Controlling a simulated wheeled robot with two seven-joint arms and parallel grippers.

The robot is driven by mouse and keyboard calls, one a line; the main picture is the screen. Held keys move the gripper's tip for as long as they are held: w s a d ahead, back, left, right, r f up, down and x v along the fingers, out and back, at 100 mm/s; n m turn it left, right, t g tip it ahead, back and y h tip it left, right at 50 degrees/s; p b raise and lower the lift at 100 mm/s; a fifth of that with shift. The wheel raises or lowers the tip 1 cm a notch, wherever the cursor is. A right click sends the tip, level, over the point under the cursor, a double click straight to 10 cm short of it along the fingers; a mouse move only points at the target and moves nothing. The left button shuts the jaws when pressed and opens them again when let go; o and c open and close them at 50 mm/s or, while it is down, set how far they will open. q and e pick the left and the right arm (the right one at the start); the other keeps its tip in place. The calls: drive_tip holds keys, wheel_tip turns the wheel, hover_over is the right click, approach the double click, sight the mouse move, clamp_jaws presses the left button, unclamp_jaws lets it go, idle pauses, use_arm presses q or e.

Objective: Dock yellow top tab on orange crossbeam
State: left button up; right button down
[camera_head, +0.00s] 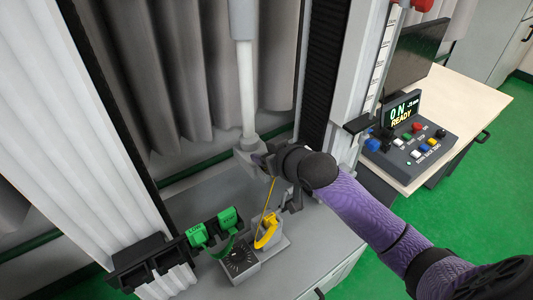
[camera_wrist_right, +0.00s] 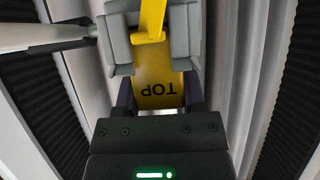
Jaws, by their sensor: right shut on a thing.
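My right gripper (camera_head: 270,163) is at the grey fitting (camera_head: 250,146) at the bottom of the hanging rod. A thin yellow strap (camera_head: 266,199) runs from the gripper down to a yellow piece (camera_head: 267,232) on a grey base. No orange crossbeam is distinguishable. My left gripper is not in view.
A dark block with a dial (camera_head: 240,260) stands beside the yellow piece. Uprights flank the grey bench. A control box (camera_head: 415,145) with a display reading READY is on the right table.

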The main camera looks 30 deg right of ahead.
drive_tip(key=shift+c, duration=0.9)
unclamp_jaws()
